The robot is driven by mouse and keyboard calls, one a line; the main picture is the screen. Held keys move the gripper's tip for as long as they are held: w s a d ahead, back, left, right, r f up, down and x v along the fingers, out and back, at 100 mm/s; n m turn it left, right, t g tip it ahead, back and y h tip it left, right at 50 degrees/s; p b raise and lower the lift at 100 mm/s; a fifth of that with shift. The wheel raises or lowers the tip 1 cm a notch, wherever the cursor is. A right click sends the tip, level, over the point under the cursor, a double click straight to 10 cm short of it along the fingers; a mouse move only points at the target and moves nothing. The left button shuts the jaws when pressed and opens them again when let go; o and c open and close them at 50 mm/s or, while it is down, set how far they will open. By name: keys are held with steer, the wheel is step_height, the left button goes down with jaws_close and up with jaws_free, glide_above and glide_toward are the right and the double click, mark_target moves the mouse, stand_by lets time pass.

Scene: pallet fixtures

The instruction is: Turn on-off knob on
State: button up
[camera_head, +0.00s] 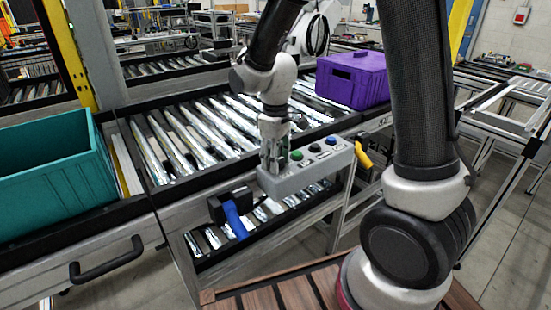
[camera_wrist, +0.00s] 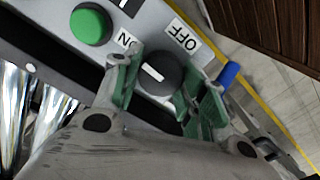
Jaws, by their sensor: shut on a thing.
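The on-off knob (camera_wrist: 160,72) is round and black with a white pointer line, on a grey control box (camera_head: 318,169). In the wrist view an ON label (camera_wrist: 126,41) is at its upper left and an OFF label (camera_wrist: 181,38) at its upper right. The pointer line slants, its upper end toward the left, on the ON side. My gripper (camera_wrist: 162,88) is shut on the knob, with one green-padded finger on each side. In the head view my gripper (camera_head: 274,158) points down onto the box's left end and hides the knob.
Beside the knob is a green button (camera_wrist: 91,25); black and blue buttons (camera_head: 330,139) follow along the box. A roller conveyor (camera_head: 190,135) carries a purple crate (camera_head: 353,78). A teal crate (camera_head: 55,170) is at left. A blue-handled tool (camera_head: 234,219) and a yellow one (camera_head: 363,158) flank the box.

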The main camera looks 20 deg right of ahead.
steer(key=shift+n, duration=0.4)
steer(key=o, duration=1)
step_height(320, 180, up, 12)
steer(key=shift+r, duration=0.1)
stand_by(0.4)
steer(key=s+d+r+m+t, duration=0.1)
steer(key=s+d+r+m, duration=0.1)
steer(key=s+d, duration=0.3)
steer(key=s+d+r+m+t, duration=0.2)
steer(key=s+d+m, duration=0.2)
steer(key=s, duration=0.4)
steer(key=s+d+r+m+t, duration=0.1)
steer(key=s+d+r+m, duration=0.1)
steer(key=s+d, duration=0.4)
steer(key=shift+s+r+m, duration=0.15)
steer(key=shift+s+m, duration=0.1)
steer(key=shift+m, duration=0.25)
